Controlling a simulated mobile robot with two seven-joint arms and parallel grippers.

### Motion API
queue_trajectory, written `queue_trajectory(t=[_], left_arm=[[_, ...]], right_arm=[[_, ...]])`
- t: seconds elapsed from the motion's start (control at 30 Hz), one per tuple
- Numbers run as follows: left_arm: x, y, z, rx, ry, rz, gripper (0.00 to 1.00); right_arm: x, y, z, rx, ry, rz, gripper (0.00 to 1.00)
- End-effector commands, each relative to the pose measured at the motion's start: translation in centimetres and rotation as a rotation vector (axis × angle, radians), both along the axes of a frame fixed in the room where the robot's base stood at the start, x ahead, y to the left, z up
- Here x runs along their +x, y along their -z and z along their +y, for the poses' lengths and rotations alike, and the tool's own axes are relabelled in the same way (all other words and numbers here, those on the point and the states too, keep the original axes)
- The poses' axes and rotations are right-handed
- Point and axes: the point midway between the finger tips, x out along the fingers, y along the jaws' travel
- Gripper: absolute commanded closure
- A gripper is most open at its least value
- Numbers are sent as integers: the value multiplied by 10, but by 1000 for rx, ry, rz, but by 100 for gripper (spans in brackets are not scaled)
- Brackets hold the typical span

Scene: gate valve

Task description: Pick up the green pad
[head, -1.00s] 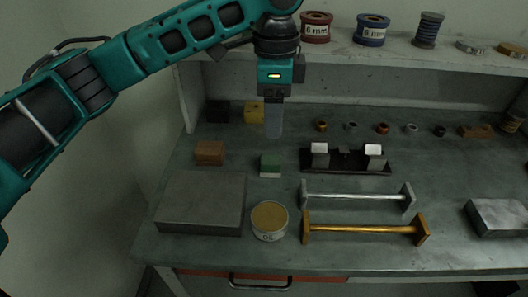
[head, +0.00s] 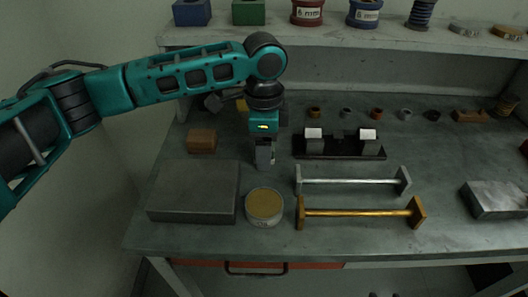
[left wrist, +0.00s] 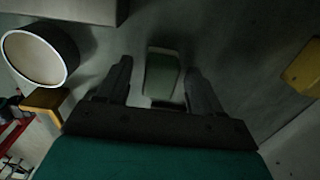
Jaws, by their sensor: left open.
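My left gripper (head: 264,166) points down over the bench, behind the round tin. It is open, and its two fingers (left wrist: 158,68) frame the pad in the left wrist view with a gap on both sides. I cannot tell how far the tips are above the bench. My right gripper is not in view.
A tin (head: 264,205) stands just in front of the gripper, and a grey slab (head: 195,190) lies to the left. A brown block (head: 202,140) is behind the slab. A silver handle (head: 350,181), a gold handle (head: 360,213) and a black fixture (head: 340,153) lie right.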

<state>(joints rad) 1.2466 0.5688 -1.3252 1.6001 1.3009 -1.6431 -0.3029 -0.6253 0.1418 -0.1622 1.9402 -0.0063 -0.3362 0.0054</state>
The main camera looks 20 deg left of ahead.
Motion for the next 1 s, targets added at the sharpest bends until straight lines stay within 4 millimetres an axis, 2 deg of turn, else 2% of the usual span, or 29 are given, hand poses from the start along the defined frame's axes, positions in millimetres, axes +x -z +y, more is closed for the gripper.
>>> queue_trajectory(t=[0.27, 0.87, 1.0], left_arm=[[0, 4, 0, 1, 0, -1, 34], [0, 3, 0, 0, 1, -1, 91], [0, 3, 0, 0, 1, -1, 91]], right_arm=[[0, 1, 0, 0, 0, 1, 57], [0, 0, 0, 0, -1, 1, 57], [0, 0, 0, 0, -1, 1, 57]])
